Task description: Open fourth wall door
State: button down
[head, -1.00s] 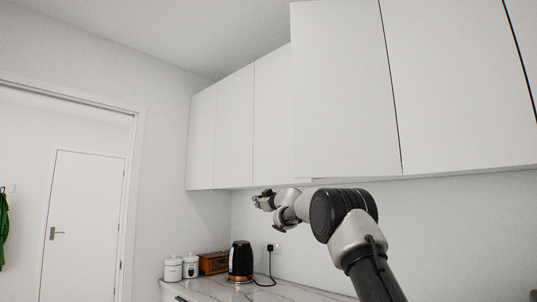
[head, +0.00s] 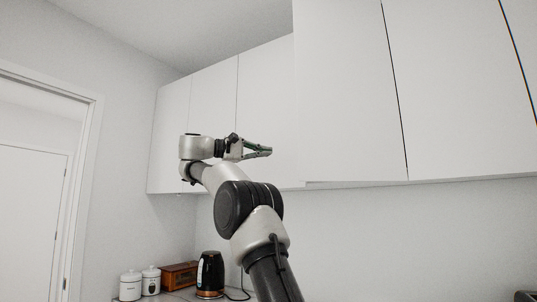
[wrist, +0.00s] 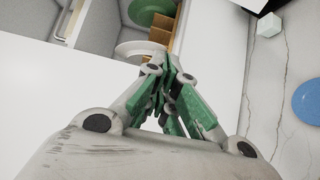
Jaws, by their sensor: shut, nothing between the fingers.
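The fourth wall door (head: 345,95), counted from the left, is a plain white panel standing partly open. Its left edge juts out in front of the neighbouring door (head: 265,85). My gripper (head: 270,151) is in front of the third door, pointing right toward the fourth door's free edge, with a small gap in the picture. The wrist view shows my gripper's green fingers (wrist: 172,65) shut and empty. Beyond them is an open cabinet interior with a white plate (wrist: 138,48), a green round item (wrist: 150,8) and a wooden rack (wrist: 163,30). Hinges are not visible.
Two white canisters (head: 131,286), a wooden box (head: 179,275) and a black kettle (head: 210,272) stand on the counter below. A blue plate (wrist: 307,100) lies on the marble surface in the wrist view. The wall under the cabinets is bare.

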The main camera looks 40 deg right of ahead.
jog(key=x, duration=1)
jog(key=s+a, duration=0.2)
jog(key=s, duration=0.1)
jog(key=shift+a, duration=0.4)
